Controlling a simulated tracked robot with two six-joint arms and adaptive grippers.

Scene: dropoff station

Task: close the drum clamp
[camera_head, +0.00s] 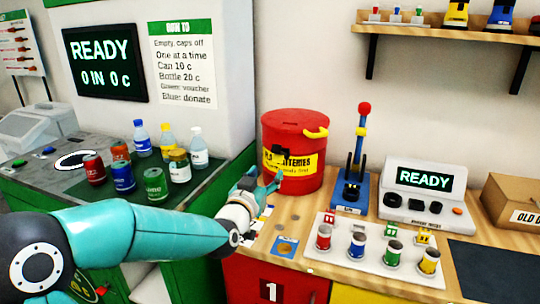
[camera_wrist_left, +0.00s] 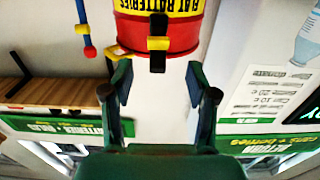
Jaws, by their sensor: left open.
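The red drum (camera_head: 290,128) with a yellow battery label stands upright at the back of the wooden counter; it also shows upside down at the top of the left wrist view (camera_wrist_left: 180,35). A yellow lever (camera_head: 317,132) sticks out from the drum's rim on the right, and shows partly in the wrist view (camera_wrist_left: 116,51). A black clasp with a yellow band (camera_wrist_left: 158,43) sits on the drum's front. My left gripper (camera_head: 268,182) is open and empty in front of the drum; in the wrist view its fingers (camera_wrist_left: 158,78) straddle the clasp's line, apart from it. My right gripper is not in view.
A blue stand with a red-knobbed lever (camera_head: 355,165) is right of the drum. A display console (camera_head: 425,190) and cardboard box (camera_head: 512,200) stand right. Cans and bottles (camera_head: 155,170) stand on the left counter.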

